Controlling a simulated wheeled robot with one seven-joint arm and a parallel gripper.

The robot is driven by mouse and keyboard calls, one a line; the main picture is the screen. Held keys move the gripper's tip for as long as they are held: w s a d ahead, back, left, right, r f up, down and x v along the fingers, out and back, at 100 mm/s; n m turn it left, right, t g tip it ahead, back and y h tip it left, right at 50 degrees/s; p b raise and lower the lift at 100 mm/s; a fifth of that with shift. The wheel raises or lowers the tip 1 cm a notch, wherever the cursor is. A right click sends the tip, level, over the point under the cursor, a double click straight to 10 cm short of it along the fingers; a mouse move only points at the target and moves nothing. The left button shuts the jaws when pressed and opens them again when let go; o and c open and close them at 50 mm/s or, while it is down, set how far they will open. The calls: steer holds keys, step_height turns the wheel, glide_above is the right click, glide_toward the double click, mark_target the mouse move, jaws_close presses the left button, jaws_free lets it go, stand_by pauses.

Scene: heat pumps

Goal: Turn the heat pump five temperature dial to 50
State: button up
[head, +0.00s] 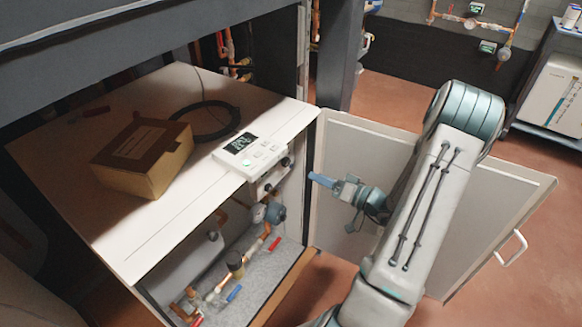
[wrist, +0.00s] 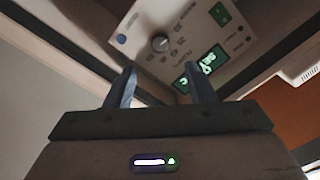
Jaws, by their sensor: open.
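In the wrist view, a pale control panel (wrist: 190,45) carries a round grey dial (wrist: 160,43) with small markings around it. The markings are too small to read surely, so I cannot tell the setting. In the head view, my gripper (head: 322,180) points left, just right of the open cabinet's front edge. The dial is not discernible there.
A white unit (head: 130,225) has a cardboard box (head: 142,158), a dark cable coil (head: 212,122) and a white control box (head: 252,155) on top. Pipes and valves (head: 235,262) fill its open front. An open white door (head: 485,215) stands behind my arm.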

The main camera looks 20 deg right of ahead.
mark_target(288, 164)
steer(key=x, duration=1)
steer(key=shift+b, duration=0.35)
steer(key=shift+c, duration=0.2)
steer(key=c, duration=0.9)
